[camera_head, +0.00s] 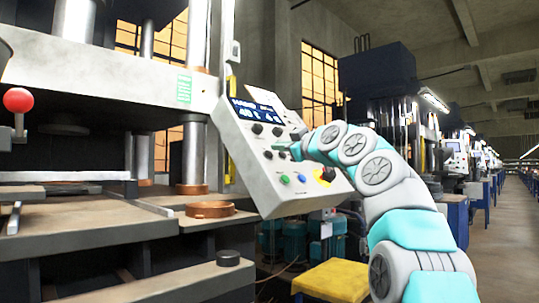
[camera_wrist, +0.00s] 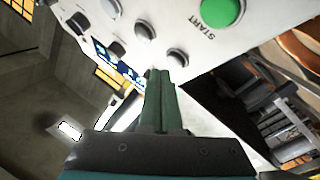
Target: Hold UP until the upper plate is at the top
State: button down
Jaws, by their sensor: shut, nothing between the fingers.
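In the wrist view the green button (camera_wrist: 221,10) is marked START. My gripper (camera_head: 296,151) is at the panel's right side; its fingers (camera_wrist: 157,75) are together and empty, their tips at the panel face beside a dark round control (camera_wrist: 178,58). Whether they touch or press anything is unclear. No UP label is readable. The wide pale upper plate (camera_head: 110,78) of the press stands well above the lower bed (camera_head: 80,222).
A red ball-topped lever (camera_head: 18,100) is at the far left. A copper-coloured ring (camera_head: 210,210) lies on the bed's right side. A yellow stool (camera_head: 333,281) stands below the panel. More machines line the aisle (camera_head: 505,225) at right, which has open floor.

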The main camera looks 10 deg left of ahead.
jog(key=shift+w+a+f, duration=0.25)
jog(key=shift+f, duration=0.05)
jog(key=shift+w+a+f+b, duration=0.2)
jog(key=shift+a+f+b, duration=0.1)
jog(key=shift+b, duration=0.05)
dwell(3.8)
jog(key=shift+s+d+r, duration=0.1)
dwell(1.7)
jog(key=shift+s+d+r, duration=0.35)
jog(key=shift+d+r, duration=0.1)
jog(key=shift+r, duration=0.05)
jog(key=shift+s+d+r+p, duration=0.35)
jog(key=shift+s+d+r, duration=0.25)
jog(key=shift+d+r, duration=0.2)
jog(key=shift+s+d+r+p, duration=0.35)
jog(key=shift+s+d+r, duration=0.2)
jog(key=shift+d+r, duration=0.25)
jog(key=shift+a, duration=0.1)
